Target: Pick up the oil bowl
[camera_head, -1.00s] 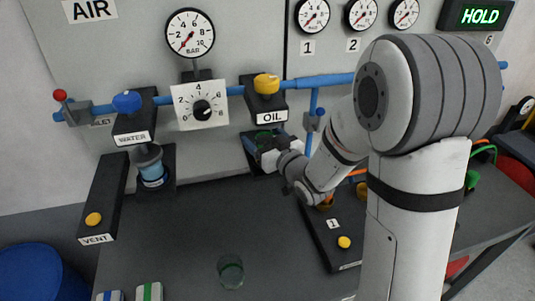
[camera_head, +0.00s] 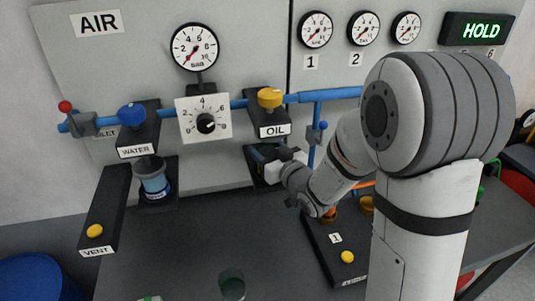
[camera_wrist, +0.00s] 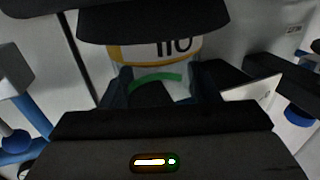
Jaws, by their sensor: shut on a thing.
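In the wrist view the oil bowl (camera_wrist: 156,50) is a clear cup with a yellow band and upside-down lettering. A green mark shows on its near part. My gripper (camera_wrist: 161,88) is shut on it, one finger at each side. A dark block (camera_wrist: 155,18) covers the bowl's far edge, and I cannot tell whether they touch. In the head view my gripper (camera_head: 268,155) is below the yellow-knobbed OIL unit (camera_head: 270,112) on the panel. The bowl is mostly hidden there by the gripper and my wrist.
The WATER unit (camera_head: 138,128) with its blue bowl (camera_head: 154,183) is to the left. A clear cup (camera_head: 232,284) stands on the dark bench (camera_head: 180,240) near the front. A black box with a yellow button (camera_head: 347,257) lies right. A blue pipe (camera_head: 315,130) drops beside my gripper.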

